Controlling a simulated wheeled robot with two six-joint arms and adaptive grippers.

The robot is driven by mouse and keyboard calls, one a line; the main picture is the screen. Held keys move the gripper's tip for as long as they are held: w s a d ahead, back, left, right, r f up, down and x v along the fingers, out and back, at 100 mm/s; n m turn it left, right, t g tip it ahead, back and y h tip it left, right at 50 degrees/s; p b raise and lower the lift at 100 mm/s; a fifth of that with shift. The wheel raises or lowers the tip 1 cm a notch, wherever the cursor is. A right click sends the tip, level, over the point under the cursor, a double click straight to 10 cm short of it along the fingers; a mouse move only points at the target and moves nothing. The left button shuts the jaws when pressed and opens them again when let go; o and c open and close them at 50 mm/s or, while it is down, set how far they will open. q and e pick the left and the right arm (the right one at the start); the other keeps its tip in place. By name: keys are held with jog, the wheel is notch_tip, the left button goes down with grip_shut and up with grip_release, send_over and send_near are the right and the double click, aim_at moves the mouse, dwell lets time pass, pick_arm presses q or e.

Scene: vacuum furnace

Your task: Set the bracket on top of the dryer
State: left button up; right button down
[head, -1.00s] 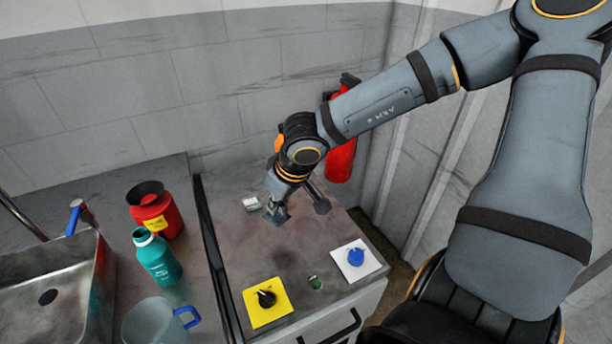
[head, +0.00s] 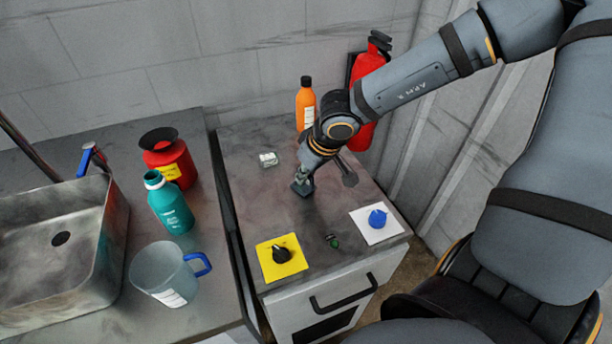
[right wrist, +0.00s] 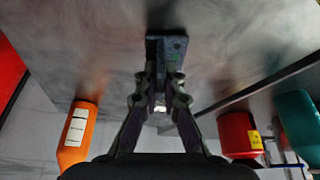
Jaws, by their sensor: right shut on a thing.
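The bracket (head: 302,188) is a small dark metal piece with a flat plate. My right gripper (head: 304,178) is shut on it and points down at the dryer's top (head: 245,190), a worn grey-brown surface above a pale front with a black handle. In the right wrist view, the bracket (right wrist: 166,50) sits between the fingertips of my right gripper (right wrist: 163,78), with its plate against or just above the surface; I cannot tell if it touches. My left gripper is not in view.
On the top are a small white item (head: 268,159), a yellow plate with a black knob (head: 281,254), a white plate with a blue knob (head: 377,219) and an orange bottle (head: 306,104). The left counter holds a red container (head: 170,160), teal bottle (head: 169,203), jug (head: 163,274) and sink (head: 60,250).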

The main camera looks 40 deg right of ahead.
jog(key=shift+d+f, duration=0.25)
jog(key=shift+f, duration=0.05)
jog(key=c, duration=1.8)
grip_release()
jog(key=shift+w+d, duration=0.1)
jog(key=o, duration=0.3)
jog(key=shift+a+r, duration=0.1)
jog(key=shift+a, duration=0.1)
jog(key=shift+d+r, duration=0.1)
jog(key=shift+r, duration=0.35)
jog(key=p+v, duration=0.1)
jog(key=v, duration=0.5)
jog(key=shift+p, duration=0.3)
jog(key=p+v, duration=0.5)
jog(key=p, duration=1.2)
jog(key=shift+s+r+p, duration=0.15)
jog(key=shift+s+p, duration=0.1)
jog(key=shift+p, duration=0.15)
